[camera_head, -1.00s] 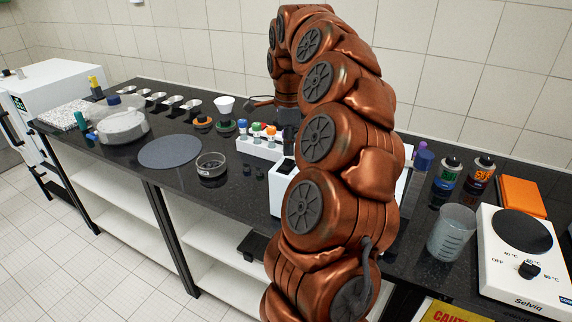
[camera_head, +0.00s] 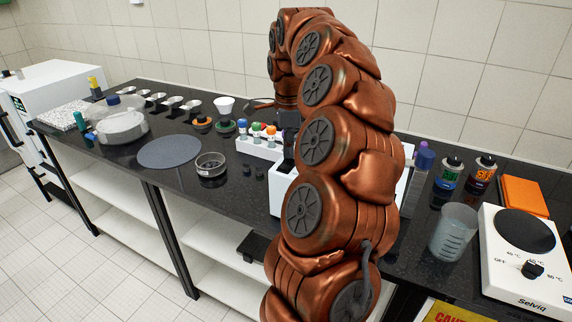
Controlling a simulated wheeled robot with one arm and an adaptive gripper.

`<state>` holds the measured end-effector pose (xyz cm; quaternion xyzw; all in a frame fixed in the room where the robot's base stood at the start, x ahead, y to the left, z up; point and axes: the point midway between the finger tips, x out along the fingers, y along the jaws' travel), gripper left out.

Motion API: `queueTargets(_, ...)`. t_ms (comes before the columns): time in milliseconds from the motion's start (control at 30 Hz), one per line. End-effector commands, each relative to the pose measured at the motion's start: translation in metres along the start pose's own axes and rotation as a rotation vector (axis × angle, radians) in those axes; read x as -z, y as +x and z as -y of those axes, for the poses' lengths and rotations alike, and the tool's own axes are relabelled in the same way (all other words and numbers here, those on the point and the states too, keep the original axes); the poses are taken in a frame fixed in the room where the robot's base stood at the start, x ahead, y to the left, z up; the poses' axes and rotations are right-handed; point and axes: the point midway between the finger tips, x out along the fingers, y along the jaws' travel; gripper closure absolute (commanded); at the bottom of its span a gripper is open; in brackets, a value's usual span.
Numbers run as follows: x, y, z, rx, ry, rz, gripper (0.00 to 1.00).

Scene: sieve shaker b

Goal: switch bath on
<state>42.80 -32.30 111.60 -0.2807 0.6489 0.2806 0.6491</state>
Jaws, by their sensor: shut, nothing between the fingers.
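A white box-shaped device (camera_head: 279,188) stands at the bench's front, mostly hidden behind my arm. It may be the bath, but its front and any switch on it are hidden. My gripper (camera_head: 288,150) is dark and points down at this device, just left of my copper arm. It is shut and empty. Its fingertips are mostly hidden, so I cannot tell whether they touch the device. Another white device (camera_head: 517,285) at the right has a dark round plate and a black knob (camera_head: 532,269) with OFF and temperature marks.
A rack of capped tubes (camera_head: 258,149) stands close left of my gripper. A sieve (camera_head: 211,165), a grey disc (camera_head: 169,151) and a lidded clear vessel (camera_head: 122,122) lie further left. A beaker (camera_head: 454,232) and bottles (camera_head: 447,175) stand right of my arm.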

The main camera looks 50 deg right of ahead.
Motion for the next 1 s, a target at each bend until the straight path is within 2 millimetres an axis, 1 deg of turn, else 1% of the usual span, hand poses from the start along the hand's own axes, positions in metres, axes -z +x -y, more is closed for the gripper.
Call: queueTargets(1000, 0.000, 0.012, 0.000, 0.000, 0.000, 0.000, 1.00)
